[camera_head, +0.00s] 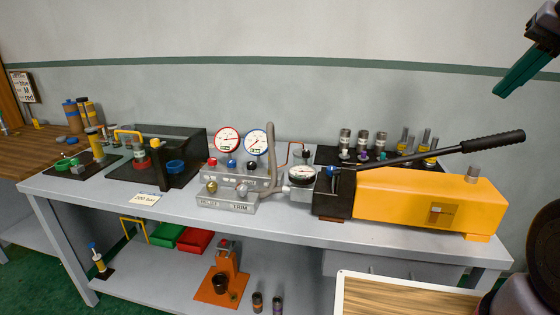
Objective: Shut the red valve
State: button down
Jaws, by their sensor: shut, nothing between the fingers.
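The red valve knob (212,162) sits at the left of the row on top of the grey metal manifold block (236,181), in the middle of the bench. Its turn position is too small to tell. A blue knob (231,163) and a dark knob (251,165) stand to its right. My gripper (506,89) shows at the upper right, with teal fingers shut and empty. It is well apart from the manifold, in front of the bare wall.
A red-rimmed gauge (227,139) and a blue-rimmed gauge (257,142) stand behind the knobs. A yellow pump (405,198) with a long black handle (492,142) fills the bench's right side. A black open box (185,150) stands left. Free bench top shows at front.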

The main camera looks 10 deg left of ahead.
aim_at(212, 162)
jog(key=i+j+u, duration=0.15)
jog(key=j+u, duration=0.25)
jog(key=i+j+u, duration=0.2)
jog(key=u, duration=0.2)
jog(key=i+j+u, duration=0.25)
jog(key=u, duration=0.15)
